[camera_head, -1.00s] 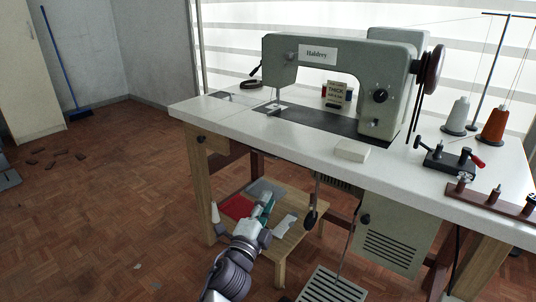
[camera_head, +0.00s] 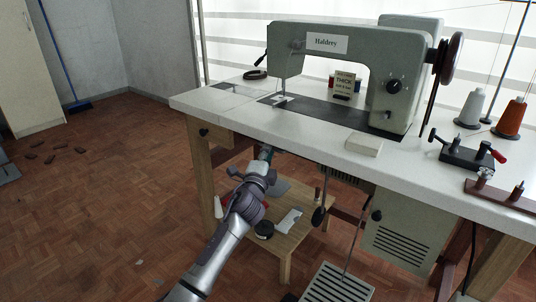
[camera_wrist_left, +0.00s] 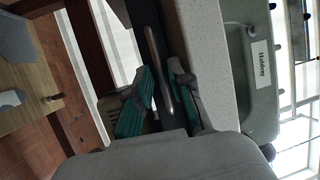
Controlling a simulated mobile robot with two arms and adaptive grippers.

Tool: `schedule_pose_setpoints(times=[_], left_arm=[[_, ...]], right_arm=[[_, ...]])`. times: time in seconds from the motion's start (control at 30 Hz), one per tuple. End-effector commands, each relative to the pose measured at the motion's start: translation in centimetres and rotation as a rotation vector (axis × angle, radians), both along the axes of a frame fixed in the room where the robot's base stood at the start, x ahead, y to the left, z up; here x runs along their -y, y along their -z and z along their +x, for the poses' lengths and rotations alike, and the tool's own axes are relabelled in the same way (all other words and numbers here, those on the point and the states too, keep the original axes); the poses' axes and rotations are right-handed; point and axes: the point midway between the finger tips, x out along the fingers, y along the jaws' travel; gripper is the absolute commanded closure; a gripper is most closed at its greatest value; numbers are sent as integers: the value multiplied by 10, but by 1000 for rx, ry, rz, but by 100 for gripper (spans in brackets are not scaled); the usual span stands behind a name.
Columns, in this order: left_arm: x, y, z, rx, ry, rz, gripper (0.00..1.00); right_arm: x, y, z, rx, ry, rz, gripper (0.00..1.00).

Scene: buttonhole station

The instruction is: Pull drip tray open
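My left gripper (camera_head: 265,153) is just under the front edge of the sewing table, fingers pointing away. In the left wrist view its two teal-padded fingers (camera_wrist_left: 160,96) are apart. A dark, slightly shiny bar (camera_wrist_left: 166,60) runs between them, close along the underside of the pale tabletop; it looks like the front of the drip tray. I cannot see clear contact of both pads with it. In the head view the tray is mostly hidden by the gripper and the tabletop. My right gripper is in neither view.
The white sewing table (camera_head: 310,138) carries the grey-green machine (camera_head: 300,45) and a pale block (camera_head: 364,145). A low wooden stool (camera_head: 285,243) stands below my left arm. A knee lever (camera_head: 319,215) hangs to the right.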

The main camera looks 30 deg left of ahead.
Motion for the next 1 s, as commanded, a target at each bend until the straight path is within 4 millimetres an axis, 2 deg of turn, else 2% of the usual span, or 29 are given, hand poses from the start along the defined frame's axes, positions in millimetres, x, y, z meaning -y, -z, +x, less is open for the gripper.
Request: schedule_pose_setpoints(times=[0.3, 0.33, 0.43, 0.47, 0.93, 1.0], left_arm=[[-1, -1, 3, 0, 0, 0, 79], [-1, -1, 3, 0, 0, 0, 81], [-1, -1, 3, 0, 0, 0, 98], [-1, -1, 3, 0, 0, 0, 100], [-1, -1, 1, -1, 1, 0, 100], [-1, -1, -1, -2, 1, 1, 100]], right_arm=[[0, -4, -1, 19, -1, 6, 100], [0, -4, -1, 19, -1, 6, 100], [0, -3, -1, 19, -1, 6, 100], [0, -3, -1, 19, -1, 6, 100], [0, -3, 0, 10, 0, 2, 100], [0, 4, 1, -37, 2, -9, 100]])
